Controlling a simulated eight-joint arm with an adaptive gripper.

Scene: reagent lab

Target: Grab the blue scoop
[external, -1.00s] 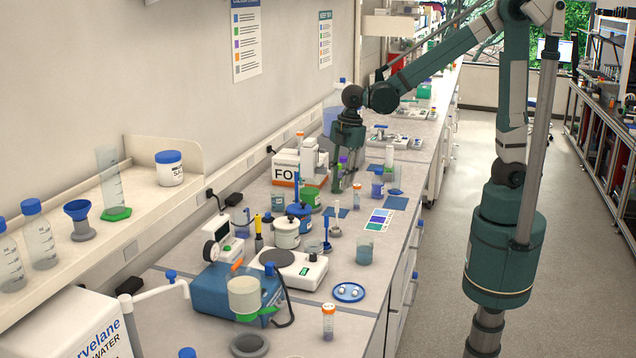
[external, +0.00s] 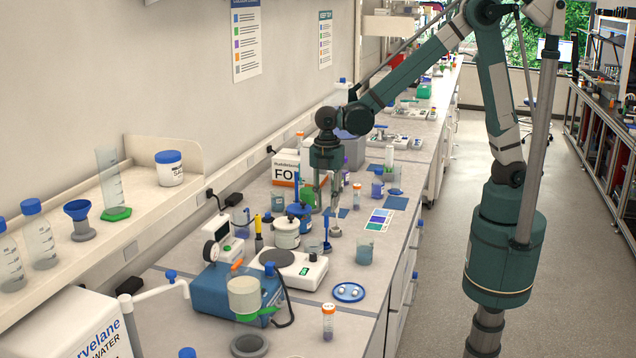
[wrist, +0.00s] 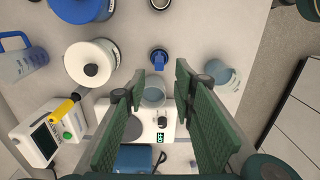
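The blue scoop (external: 326,229) stands upright on the bench, its handle pointing up. In the wrist view, a blue object that looks like the scoop (wrist: 159,58) is seen from above, just beyond the gap between my fingertips. My gripper (external: 326,208) points down above the bench near the scoop, and its fingers partly overlap that area. In the wrist view my gripper (wrist: 160,78) is open, with nothing between its fingers. I cannot tell its exact height above the scoop.
A white jar (external: 287,234) is to the left and a larger beaker (external: 364,250) to the right. The white balance (external: 306,270) is nearer the camera. Bare bench lies between scoop and larger beaker.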

